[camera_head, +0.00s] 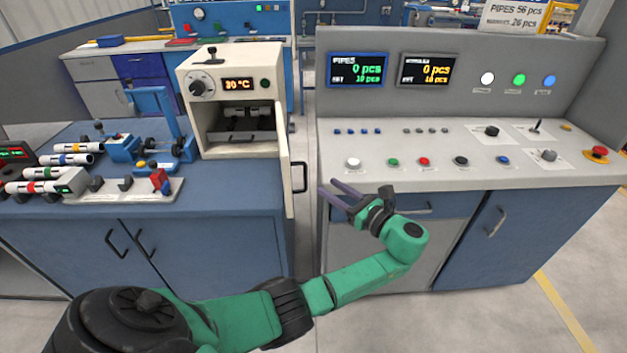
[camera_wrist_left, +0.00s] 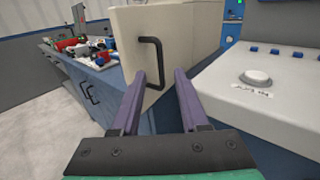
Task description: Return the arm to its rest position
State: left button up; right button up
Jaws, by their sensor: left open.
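My left arm is green and reaches in from the left across the front of the head view. Its left gripper (camera_head: 340,198) is open, with two parallel purple-grey fingers and nothing between them. It is in front of the gap between the two workbenches, just right of the open oven door (camera_head: 298,165). In the left wrist view the gripper (camera_wrist_left: 158,95) points at the door (camera_wrist_left: 165,35) and its black handle (camera_wrist_left: 151,62). I cannot tell whether a finger touches the door. My right gripper is not in view.
The beige oven (camera_head: 232,100) stands on the blue left bench (camera_head: 235,188), beside several pipes (camera_head: 65,160) and a blue fixture (camera_head: 150,125). The grey control console (camera_head: 460,155) with buttons stands to the right. Open floor (camera_head: 560,290) shows at the lower right.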

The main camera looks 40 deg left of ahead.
pick_arm(q)
jog(key=v, duration=0.4)
jog(key=shift+d, duration=0.1)
jog(key=s+a+f+h, duration=0.1)
jog(key=s+f+h, duration=0.15)
jog(key=f, duration=0.75)
jog(key=s+a+f+n+h, duration=0.1)
jog(key=s+a+f+h, duration=0.15)
jog(key=f, duration=0.85)
jog(key=s+f+h, duration=0.2)
jog(key=f+h, duration=0.1)
jog(key=f, duration=0.7)
jog(key=s+d+f+n+g+h, duration=0.1)
jog(key=s+f+n+g+h, duration=0.4)
jog(key=s+f, duration=1.2)
jog(key=s+f+n+t+h, duration=0.1)
jog(key=s+f+n+h, duration=0.1)
jog(key=s+n, duration=0.4)
jog(key=s+f+n+t+h, duration=0.1)
jog(key=s+f+n+h, duration=0.1)
jog(key=s+n, duration=0.4)
jog(key=s+f, duration=0.1)
jog(key=s, duration=0.4)
jog(key=shift+f+h, duration=0.2)
jog(key=shift+h, duration=0.1)
